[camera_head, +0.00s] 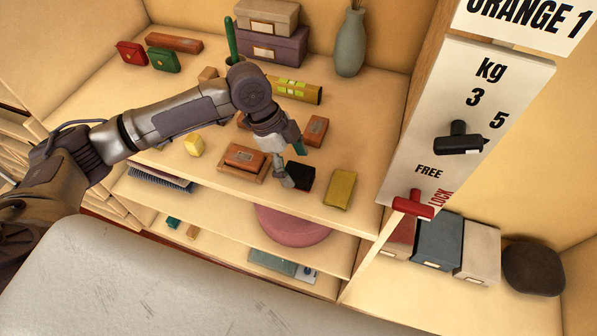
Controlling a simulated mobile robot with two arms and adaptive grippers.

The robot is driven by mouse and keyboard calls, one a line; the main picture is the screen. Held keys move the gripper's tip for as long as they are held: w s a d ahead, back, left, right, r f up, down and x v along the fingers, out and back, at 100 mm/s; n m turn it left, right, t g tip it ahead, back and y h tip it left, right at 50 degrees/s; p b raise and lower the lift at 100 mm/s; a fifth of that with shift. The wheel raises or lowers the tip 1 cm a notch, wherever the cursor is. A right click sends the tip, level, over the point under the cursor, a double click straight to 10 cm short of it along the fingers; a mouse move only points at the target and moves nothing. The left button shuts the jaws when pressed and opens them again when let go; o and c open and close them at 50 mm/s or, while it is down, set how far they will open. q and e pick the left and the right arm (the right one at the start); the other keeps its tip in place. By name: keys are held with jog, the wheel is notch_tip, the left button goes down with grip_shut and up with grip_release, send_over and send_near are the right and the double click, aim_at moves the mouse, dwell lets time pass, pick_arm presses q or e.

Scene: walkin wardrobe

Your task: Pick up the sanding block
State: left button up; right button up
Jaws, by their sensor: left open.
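My left arm reaches in from the left over the upper shelf. My left gripper (291,165) is open and points down, its fingertips close to a small black block (301,177) near the shelf's front edge. Whether a finger touches the block I cannot tell. An olive-yellow block (340,189) lies to the right of it. A reddish-brown block on a wooden base (243,158) lies to the left. Another brown block (316,129) lies behind. I cannot tell for sure which of these is the sanding block. My right gripper is not in view.
A yellow spirit level (298,91), stacked boxes (272,46) and a grey-green vase (350,45) stand at the back. A small yellow block (194,145) is on the left. A white panel (470,115) with levers borders the right. Lower shelves hold a pink round cushion (290,226).

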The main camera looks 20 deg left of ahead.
aim_at(298, 171)
pick_arm(q)
jog(key=shift+x, duration=1.25)
jog(key=shift+d+f, duration=0.15)
jog(key=shift+f, duration=0.1)
jog(key=shift+c, duration=1.9)
jog(key=c, duration=0.9)
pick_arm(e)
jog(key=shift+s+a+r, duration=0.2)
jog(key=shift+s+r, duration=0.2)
pick_arm(q)
jog(key=shift+r, duration=0.15)
